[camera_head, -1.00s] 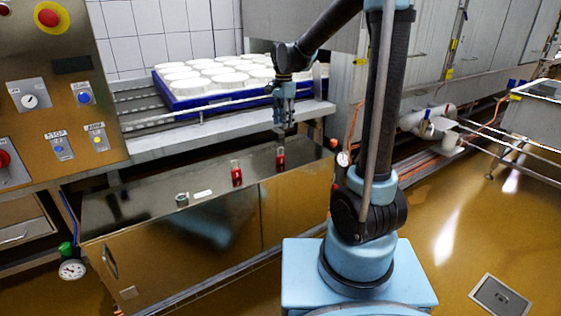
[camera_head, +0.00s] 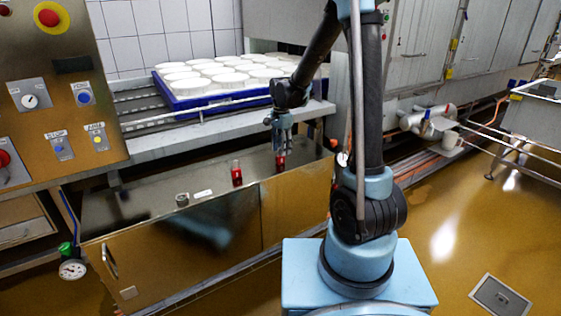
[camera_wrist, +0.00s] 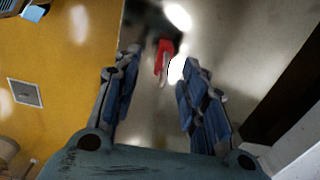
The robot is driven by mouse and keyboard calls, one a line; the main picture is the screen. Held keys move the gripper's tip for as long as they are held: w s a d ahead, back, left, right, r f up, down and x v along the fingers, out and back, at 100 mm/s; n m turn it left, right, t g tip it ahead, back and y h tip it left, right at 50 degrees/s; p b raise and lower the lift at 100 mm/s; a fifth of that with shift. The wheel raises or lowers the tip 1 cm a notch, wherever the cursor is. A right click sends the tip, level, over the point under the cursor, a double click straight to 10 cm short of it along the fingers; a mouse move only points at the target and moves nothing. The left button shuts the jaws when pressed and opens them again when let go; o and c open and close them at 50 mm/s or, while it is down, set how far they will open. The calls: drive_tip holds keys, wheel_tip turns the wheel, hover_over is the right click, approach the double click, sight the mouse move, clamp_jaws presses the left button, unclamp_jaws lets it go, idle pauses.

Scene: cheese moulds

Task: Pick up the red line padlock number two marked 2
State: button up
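Two red padlocks stand on the steel cabinet top. One red padlock (camera_head: 237,176) is on the left. The other red padlock (camera_head: 281,163) is on the right, directly under my gripper (camera_head: 282,144). In the wrist view one red padlock (camera_wrist: 161,57) lies just beyond the fingertips, roughly midway between them. In that view my gripper (camera_wrist: 157,66) is open with its two blue fingers apart and nothing held. No number is readable on either padlock, so I cannot tell which is marked 2.
The steel cabinet top (camera_head: 140,200) also holds a small round metal piece (camera_head: 182,199) and a white tag (camera_head: 203,194). Behind it, a blue tray (camera_head: 190,103) of white cheese moulds sits on a ledge. A control panel (camera_head: 60,90) stands at the left.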

sight(280, 157)
drive_tip(key=shift+a+f, duration=0.2)
drive_tip(key=shift+f, duration=1.15)
drive_tip(key=shift+a+f, duration=0.15)
drive_tip(key=shift+f, duration=1.2)
clamp_jaws()
